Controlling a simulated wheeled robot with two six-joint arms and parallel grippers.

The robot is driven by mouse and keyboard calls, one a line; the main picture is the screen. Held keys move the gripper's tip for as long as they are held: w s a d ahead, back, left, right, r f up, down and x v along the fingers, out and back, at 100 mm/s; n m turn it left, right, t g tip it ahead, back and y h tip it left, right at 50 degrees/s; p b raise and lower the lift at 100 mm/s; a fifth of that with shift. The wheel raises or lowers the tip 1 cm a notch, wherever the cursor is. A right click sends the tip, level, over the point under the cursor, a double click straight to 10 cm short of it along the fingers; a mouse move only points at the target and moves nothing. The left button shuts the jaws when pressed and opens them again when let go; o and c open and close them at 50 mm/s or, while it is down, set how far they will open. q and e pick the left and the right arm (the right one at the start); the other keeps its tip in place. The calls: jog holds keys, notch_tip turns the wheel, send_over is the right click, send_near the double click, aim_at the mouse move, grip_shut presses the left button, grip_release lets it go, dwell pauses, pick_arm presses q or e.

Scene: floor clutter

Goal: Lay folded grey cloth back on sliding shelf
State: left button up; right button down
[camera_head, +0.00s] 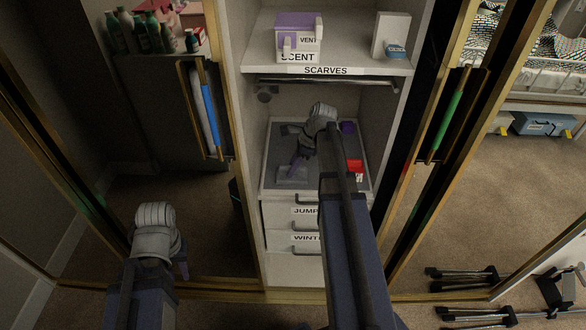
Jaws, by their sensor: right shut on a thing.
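The sliding shelf (274,157) is a pale tray with a dark grey liner, above the labelled drawers in the open wardrobe. My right arm reaches in over it from the front. My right gripper (298,163) points down and to the left, low over the front left of the shelf. It is shut on the folded grey cloth (292,174), a small flat grey piece at its fingertips. I cannot tell whether the cloth touches the liner. My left gripper (182,268) is low at the left, away from the shelf, its jaws mostly hidden behind its wrist.
A red item (355,167) and a dark purple item (347,128) lie on the shelf's right side. A rail (325,82) crosses above, under the scarves shelf (325,70) with boxes. Gold-framed mirror doors flank the opening.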

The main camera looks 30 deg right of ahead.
jog(key=shift+f, duration=0.1)
jog(key=c, duration=0.7)
grip_release()
jog(key=shift+o, duration=0.2)
jog(key=p+v, duration=0.5)
jog(key=v, duration=0.1)
jog(key=shift+w+a+p, duration=0.1)
jog(key=shift+p, duration=0.2)
jog(key=shift+s+d+f+b, duration=0.3)
jog(key=shift+s+d+b, duration=0.2)
jog(key=shift+d, duration=0.4)
jog(key=shift+s+d, duration=0.9)
jog(key=shift+d, duration=0.5)
jog(key=shift+s+d, duration=0.85)
jog(key=shift+d, duration=0.55)
jog(key=shift+s+d, duration=0.9)
jog(key=shift+d, duration=0.5)
